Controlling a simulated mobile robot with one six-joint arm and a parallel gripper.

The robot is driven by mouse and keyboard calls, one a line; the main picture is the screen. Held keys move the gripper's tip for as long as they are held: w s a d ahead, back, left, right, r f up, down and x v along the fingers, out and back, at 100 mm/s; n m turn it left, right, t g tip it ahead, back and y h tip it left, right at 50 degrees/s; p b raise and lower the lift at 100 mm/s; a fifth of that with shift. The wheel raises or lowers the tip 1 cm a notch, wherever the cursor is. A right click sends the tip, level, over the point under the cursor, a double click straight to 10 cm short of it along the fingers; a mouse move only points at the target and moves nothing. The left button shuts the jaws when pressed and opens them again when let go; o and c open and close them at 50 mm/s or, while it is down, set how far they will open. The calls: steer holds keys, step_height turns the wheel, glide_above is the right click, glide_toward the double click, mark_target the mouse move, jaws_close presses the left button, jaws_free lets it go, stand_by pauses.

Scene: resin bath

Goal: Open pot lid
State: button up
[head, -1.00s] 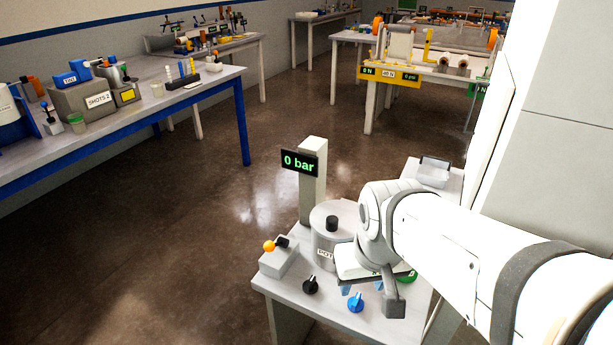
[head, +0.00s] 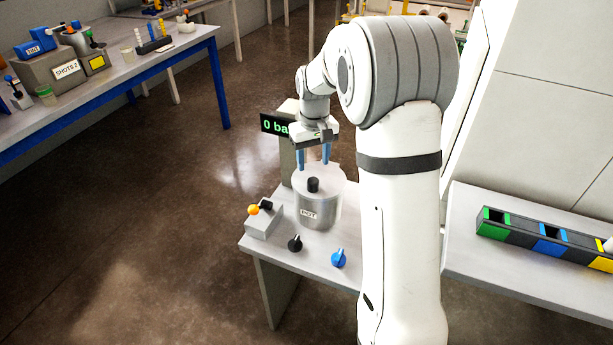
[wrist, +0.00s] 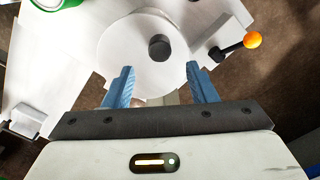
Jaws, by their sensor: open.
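The grey pot (head: 317,214), labelled POT, stands upright on the small grey table. Its round pale lid (head: 329,182) is on top, with a black knob (head: 313,185) in the middle. My gripper (head: 314,168) is open and empty, its blue fingers pointing down above the lid. In the wrist view, my gripper (wrist: 158,72) has its two blue fingers spread wide, at the near edge of the lid (wrist: 122,55). The black knob (wrist: 159,47) lies beyond the fingertips, roughly centred between them.
A lever with an orange ball (head: 253,210) stands left of the pot. A black dial (head: 294,243) and a blue dial (head: 338,258) are in front. The "0 bar" display (head: 273,124) is behind. A dark tray with coloured slots (head: 520,236) lies at right.

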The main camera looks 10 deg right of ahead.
mark_target(313, 179)
step_height(313, 179, down, 8)
steer(key=shift+r, duration=0.1)
stand_by(0.4)
steer(key=shift+c, duration=0.2)
jaws_close()
